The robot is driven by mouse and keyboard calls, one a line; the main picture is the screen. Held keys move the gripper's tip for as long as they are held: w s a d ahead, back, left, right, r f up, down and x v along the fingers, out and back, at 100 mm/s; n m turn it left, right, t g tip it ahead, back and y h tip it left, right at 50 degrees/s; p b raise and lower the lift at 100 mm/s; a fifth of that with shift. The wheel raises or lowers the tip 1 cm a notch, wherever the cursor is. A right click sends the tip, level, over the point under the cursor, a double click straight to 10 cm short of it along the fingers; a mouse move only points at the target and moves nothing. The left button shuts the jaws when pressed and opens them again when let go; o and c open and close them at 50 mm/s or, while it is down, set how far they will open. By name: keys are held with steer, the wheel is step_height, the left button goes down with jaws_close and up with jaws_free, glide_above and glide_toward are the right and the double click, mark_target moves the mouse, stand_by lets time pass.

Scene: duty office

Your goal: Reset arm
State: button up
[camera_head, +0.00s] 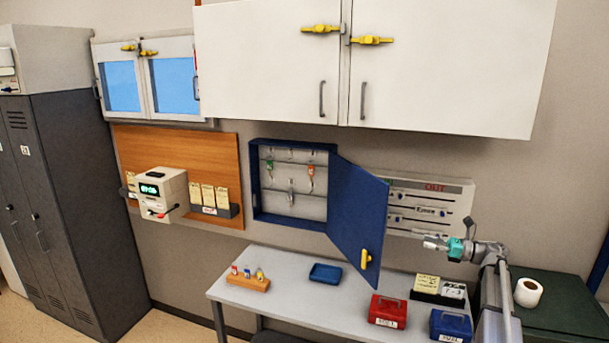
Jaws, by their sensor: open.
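My gripper (432,242) is at the right, at the end of my arm, in front of the in/out board on the wall. It points left and is small in the view. It is open, with nothing visible in it. The blue key cabinet (254,190) on the wall is to its left, with the blue door (355,215) swung open toward the right. The door's yellow handle (366,258) is left of my gripper and apart from it in the picture.
A grey desk (285,308) holds a wooden block with stamps (247,283), a blue tray (325,275), a red box (387,311) and a blue box (450,325). White cupboards (430,80) hang above. A paper roll (528,292) stands at right.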

steer(key=w+a+m+t+h+b, duration=0.3)
steer(key=w+m+t+h+b, duration=0.25)
steer(key=m+t+h, duration=1.1)
steer(key=s+a+f+m+g+h+b, duration=0.25)
steer(key=s+f+m+g, duration=0.3)
steer(key=f+m, duration=0.65)
steer(key=s+a+f+m+g+h+b, duration=0.1)
steer(key=s+f+m+g+h+b, duration=0.5)
steer(key=f+m, duration=0.7)
steer(key=s+a+f+m+g+y, duration=0.2)
steer(key=s+a+f+g, duration=0.1)
steer(key=s, duration=0.4)
steer(key=s+a+f+m+g+y+b, duration=0.1)
steer(key=s+a+f+m+g+y, duration=0.2)
steer(key=s+a+f+g, duration=0.1)
steer(key=s+a+f+m+g+y+b, duration=0.1)
steer(key=s+a+f+m+g+y, duration=0.1)
steer(key=s+a+f+g, duration=0.2)
steer(key=s+a, duration=0.3)
steer(key=s, duration=0.3)
steer(key=shift+s+a+f+m+g, duration=0.15)
steer(key=shift+a+m+g, duration=0.2)
steer(key=shift+g, duration=0.05)
steer(key=shift+d, duration=0.1)
